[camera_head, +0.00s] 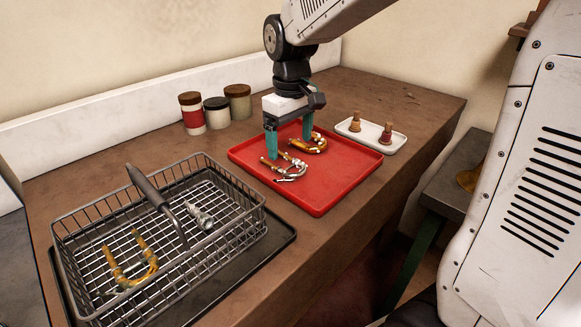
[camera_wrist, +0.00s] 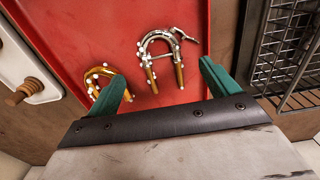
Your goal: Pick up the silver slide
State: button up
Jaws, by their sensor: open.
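The silver slide (camera_head: 287,169) is a U-shaped tube with brass-coloured ends, lying on the red tray (camera_head: 322,200). In the wrist view the silver slide (camera_wrist: 160,52) lies ahead of the fingers, its bend pointing away and its legs toward my gripper. My gripper (camera_head: 290,142) hangs above the tray with its green fingers apart and nothing between them. In the wrist view my gripper (camera_wrist: 160,85) shows both fingertips, one on either side of the slide's legs. I cannot tell the exact height above the slide.
A brass slide (camera_head: 314,146) lies beside the silver one on the tray. A wire basket (camera_head: 95,225) with a brass U-tube (camera_head: 128,275) and a silver part (camera_head: 201,217) stands left. A white dish (camera_head: 362,138) holds two small corks. Several jars (camera_head: 216,113) stand behind.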

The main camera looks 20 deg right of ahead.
aim_at(290, 170)
notch_tip(290, 170, down, 6)
jog(key=shift+r, duration=0.15)
jog(key=c, duration=1.1)
notch_tip(290, 170, up, 10)
